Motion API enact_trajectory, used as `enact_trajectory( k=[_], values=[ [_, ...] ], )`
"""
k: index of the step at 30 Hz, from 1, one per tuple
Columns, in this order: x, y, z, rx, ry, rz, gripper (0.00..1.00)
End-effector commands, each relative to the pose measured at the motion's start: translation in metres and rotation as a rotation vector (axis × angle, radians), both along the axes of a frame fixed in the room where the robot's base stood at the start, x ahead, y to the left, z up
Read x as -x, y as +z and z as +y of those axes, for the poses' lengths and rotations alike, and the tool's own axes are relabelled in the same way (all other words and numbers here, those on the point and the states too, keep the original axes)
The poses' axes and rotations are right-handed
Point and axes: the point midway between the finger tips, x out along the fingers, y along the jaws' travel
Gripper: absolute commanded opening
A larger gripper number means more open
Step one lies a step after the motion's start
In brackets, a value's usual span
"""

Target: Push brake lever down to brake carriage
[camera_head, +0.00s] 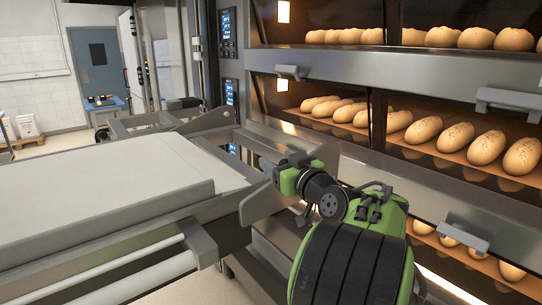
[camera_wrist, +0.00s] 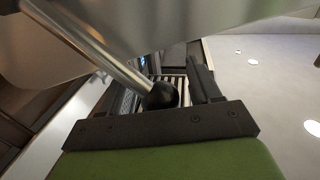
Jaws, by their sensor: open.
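The carriage (camera_head: 105,190) is a long loader with a pale flat top and grey metal sides, standing in front of the ovens in the head view. In the wrist view a bright metal rod (camera_wrist: 92,42) comes down from the upper left and ends in a black round knob (camera_wrist: 163,96); it looks like the brake lever. In the head view my gripper (camera_head: 272,170) is beside the carriage's oven-side edge; the lever is not clear there.
The deck oven (camera_head: 430,70) with several rows of loaves (camera_head: 423,130) stands at the right, close to my arm. Its door handles (camera_head: 508,100) stick out. A white side rail (camera_head: 130,278) runs along the carriage at the lower left. Open floor and a blue-grey door (camera_head: 97,58) are at the back left.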

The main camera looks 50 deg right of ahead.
Motion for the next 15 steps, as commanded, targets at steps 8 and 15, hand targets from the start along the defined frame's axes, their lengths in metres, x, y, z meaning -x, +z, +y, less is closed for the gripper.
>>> enact_trajectory(
  k=[8,15],
  values=[
    [0.0000,-0.0004,0.0001,0.000,0.000,0.000,0.49],
    [-0.0003,-0.0005,0.0002,-0.001,0.001,0.000,0.12]
  ],
)
